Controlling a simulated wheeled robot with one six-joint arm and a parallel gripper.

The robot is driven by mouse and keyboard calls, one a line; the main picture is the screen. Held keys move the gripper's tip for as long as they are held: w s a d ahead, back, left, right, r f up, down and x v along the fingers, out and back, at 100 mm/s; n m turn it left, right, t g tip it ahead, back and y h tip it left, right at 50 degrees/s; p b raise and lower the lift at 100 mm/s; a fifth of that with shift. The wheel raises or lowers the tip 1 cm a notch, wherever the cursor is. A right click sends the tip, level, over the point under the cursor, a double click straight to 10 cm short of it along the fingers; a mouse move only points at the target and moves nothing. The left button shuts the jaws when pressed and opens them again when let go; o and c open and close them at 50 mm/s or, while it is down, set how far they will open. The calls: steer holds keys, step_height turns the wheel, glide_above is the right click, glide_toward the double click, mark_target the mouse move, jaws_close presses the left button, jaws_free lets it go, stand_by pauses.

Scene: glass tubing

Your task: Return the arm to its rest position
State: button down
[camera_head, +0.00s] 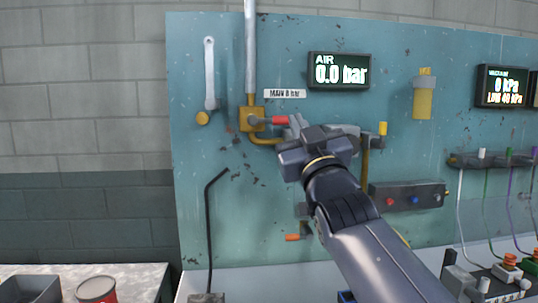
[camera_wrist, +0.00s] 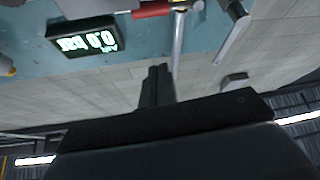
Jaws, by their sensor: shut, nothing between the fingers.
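My arm reaches up from the lower right in the head view, and my gripper (camera_head: 297,124) is raised in front of the teal panel (camera_head: 230,215). It is close to the right end of the red valve handle (camera_head: 279,120), which points sideways from the yellow valve (camera_head: 248,125). I cannot tell whether they touch. In the wrist view my gripper (camera_wrist: 158,70) has its fingers together with nothing between them. The red handle (camera_wrist: 152,10) shows beyond the fingertips there, apart from them in the picture. My arm hides part of the panel.
The air display (camera_head: 339,71) reads 0.0 bar. A grey pipe (camera_head: 250,50) rises from the valve. A box with knobs (camera_head: 408,196) and a yellow cylinder (camera_head: 423,98) are right of my arm. A bent black rod (camera_head: 209,230) stands left. A red can (camera_head: 97,290) is lower left.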

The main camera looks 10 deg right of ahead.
steer(key=d+p+x, duration=0.1)
steer(key=p+x, duration=0.2)
steer(key=x, duration=0.6)
steer(key=a+r+n+g+y+p, duration=0.1)
steer(key=a+n+g+y+p, duration=0.2)
steer(key=n+p, duration=0.4)
steer(key=w+a+r+n+g+y+p, duration=0.1)
steer(key=a+n+g+y+p, duration=0.1)
steer(key=n+p, duration=0.6)
steer(key=shift+w+a+r+g+y, duration=0.2)
steer(key=shift+a+r+g+y, duration=0.15)
steer(key=shift+g+y, duration=0.4)
steer(key=shift+f, duration=0.15)
